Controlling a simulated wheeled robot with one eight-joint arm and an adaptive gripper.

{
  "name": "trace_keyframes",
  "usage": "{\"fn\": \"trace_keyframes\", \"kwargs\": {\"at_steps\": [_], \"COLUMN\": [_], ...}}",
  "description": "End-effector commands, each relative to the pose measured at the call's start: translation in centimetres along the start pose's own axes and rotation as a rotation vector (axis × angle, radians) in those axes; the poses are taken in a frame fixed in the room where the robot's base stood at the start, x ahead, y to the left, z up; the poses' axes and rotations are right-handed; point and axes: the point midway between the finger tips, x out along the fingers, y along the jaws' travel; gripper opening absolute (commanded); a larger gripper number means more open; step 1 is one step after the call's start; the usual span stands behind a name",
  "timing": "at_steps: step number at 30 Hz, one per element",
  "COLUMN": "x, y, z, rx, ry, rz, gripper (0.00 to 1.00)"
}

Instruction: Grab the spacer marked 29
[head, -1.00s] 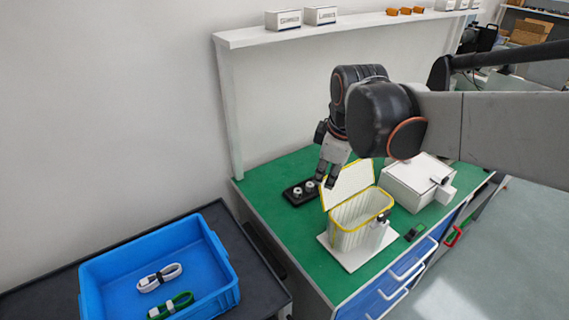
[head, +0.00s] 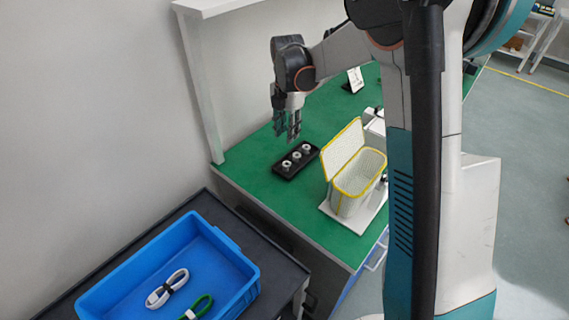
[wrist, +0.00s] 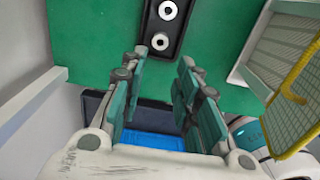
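A black tray (head: 300,164) on the green bench holds three pale ring-shaped spacers in a row: one at the near left (head: 287,164), one in the middle (head: 296,156) and one at the far right (head: 305,148). In the wrist view, part of the tray (wrist: 153,27) shows with two spacers, a nearer one (wrist: 160,41) and a farther one (wrist: 167,10). I cannot read any number on them. My gripper (head: 287,137) points down above the bench, just behind the tray in the head view. In the wrist view my gripper (wrist: 163,66) is open, with nothing between its fingers.
A wire basket with a yellow rim and raised lid (head: 361,180) stands right of the tray. A blue bin (head: 120,284) with cable bundles sits on a dark table at the lower left. A shelf post (head: 200,95) rises at the bench's left edge.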

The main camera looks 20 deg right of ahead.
Motion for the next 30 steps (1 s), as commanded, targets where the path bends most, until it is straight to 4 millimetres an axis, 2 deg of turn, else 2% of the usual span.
{"fn": "trace_keyframes", "kwargs": {"at_steps": [12, 23, 30], "x": [7.1, 9.4, 12.9], "y": [0.1, 0.0, 0.0], "z": [0.0, 0.0, -0.1], "rx": [-0.001, 0.000, 0.000], "ry": [0.000, 0.000, 0.000], "rz": [0.000, 0.000, 0.001], "gripper": [0.29, 0.29, 0.29]}}
